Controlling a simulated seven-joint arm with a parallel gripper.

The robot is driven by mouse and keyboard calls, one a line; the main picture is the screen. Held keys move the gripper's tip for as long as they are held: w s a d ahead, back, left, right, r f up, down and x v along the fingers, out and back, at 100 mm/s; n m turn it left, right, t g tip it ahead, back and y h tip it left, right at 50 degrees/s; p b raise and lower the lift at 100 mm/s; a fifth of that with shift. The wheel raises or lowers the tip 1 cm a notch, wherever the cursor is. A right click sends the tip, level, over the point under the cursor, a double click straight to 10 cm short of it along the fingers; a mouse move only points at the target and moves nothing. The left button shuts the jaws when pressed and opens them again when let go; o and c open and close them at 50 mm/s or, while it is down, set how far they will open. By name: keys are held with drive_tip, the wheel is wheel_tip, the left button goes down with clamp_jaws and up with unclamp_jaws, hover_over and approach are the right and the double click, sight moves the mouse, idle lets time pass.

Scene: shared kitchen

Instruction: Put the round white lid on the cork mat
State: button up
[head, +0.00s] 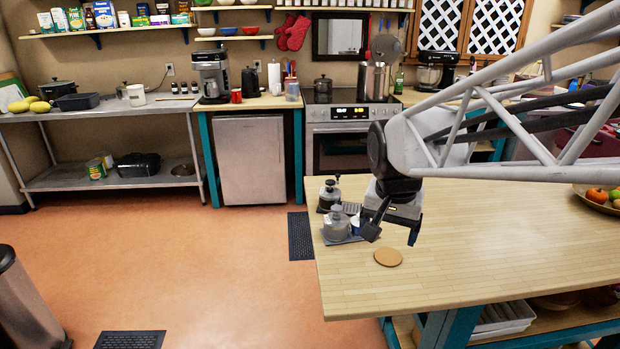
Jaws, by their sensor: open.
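The round cork mat (388,257) lies flat and bare on the wooden table, near its left front part. My gripper (392,236) hangs over the table just behind and above the mat in the picture. Its two dark fingers are spread apart and nothing shows between them. I cannot make out a round white lid in this view; it may be hidden behind my gripper or too small to tell.
A grey lidded pot (336,224) stands left of my gripper, close to its left finger. A second lidded pot (329,194) stands behind it. The wooden table (480,260) is clear to the right, up to a fruit bowl (592,199).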

drive_tip(key=w+d+f+m+g, duration=0.1)
drive_tip(key=w+f+m, duration=0.1)
drive_tip(key=w, duration=0.6)
drive_tip(key=w+f+m, duration=0.1)
drive_tip(key=w+m, duration=0.2)
drive_tip(key=w, duration=0.5)
drive_tip(key=m, duration=0.5)
hover_over(358, 215)
drive_tip(key=shift+g+h, duration=0.4)
wheel_tip(358, 215, down, 8)
drive_tip(key=shift+f, duration=0.25)
drive_tip(key=shift+f, duration=0.1)
drive_tip(key=shift+d+f, duration=0.1)
drive_tip(key=shift+f, duration=1.05)
drive_tip(key=shift+f, duration=0.15)
drive_tip(key=shift+w+d+f, duration=0.1)
drive_tip(key=shift+d+f, duration=0.05)
drive_tip(key=shift+f, duration=1.1)
drive_tip(key=shift+d+f, duration=0.1)
drive_tip(key=shift+f, duration=1.1)
